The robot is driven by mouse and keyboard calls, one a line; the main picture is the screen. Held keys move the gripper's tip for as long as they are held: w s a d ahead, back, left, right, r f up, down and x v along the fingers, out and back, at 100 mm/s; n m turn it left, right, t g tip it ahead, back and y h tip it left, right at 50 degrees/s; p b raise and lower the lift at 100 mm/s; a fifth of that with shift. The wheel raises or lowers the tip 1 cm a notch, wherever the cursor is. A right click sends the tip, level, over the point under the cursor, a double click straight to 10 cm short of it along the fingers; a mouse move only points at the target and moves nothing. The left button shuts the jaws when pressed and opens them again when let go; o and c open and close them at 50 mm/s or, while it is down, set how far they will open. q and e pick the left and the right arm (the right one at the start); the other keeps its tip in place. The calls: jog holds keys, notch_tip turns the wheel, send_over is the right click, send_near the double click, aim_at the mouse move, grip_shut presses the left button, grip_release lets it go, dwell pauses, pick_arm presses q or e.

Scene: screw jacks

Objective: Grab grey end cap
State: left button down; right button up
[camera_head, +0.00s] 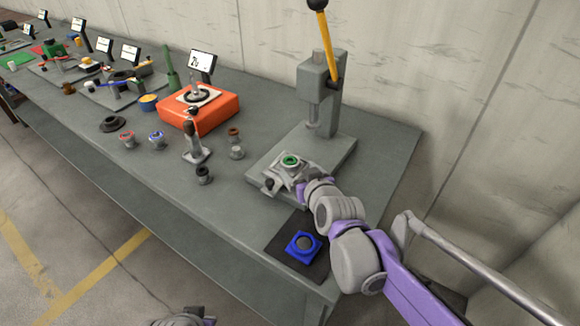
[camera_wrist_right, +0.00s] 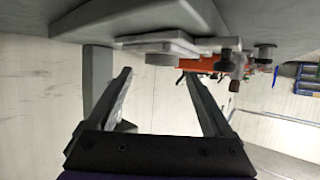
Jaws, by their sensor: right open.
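My right gripper (camera_head: 275,183) is open at the front of the press base, beside a light grey housing with a green ring (camera_head: 290,161). In the right wrist view, which is upside down, its two fingers (camera_wrist_right: 155,90) are spread with nothing gripped between them. A light grey flanged part (camera_wrist_right: 165,45) shows beyond the fingertips. I cannot tell for sure which part is the grey end cap. A small grey round part (camera_head: 236,153) stands on the bench right of the upright screw jack (camera_head: 192,143). Part of my left arm shows at the bottom edge; its jaws are unclear.
The grey press (camera_head: 325,100) with a yellow lever stands behind the gripper. A blue fixture (camera_head: 303,247) with a grey disc sits on a dark mat at the front edge. An orange block (camera_head: 215,113) and several small parts lie left.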

aim_at(289, 162)
jog(key=shift+a+x, duration=0.2)
jog(key=shift+x, duration=1.15)
jog(key=shift+a+x, duration=0.15)
jog(key=shift+x, duration=1.2)
jog(key=shift+r, duration=0.15)
jog(key=shift+s, duration=0.1)
jog(key=shift+c, duration=0.2)
grip_shut()
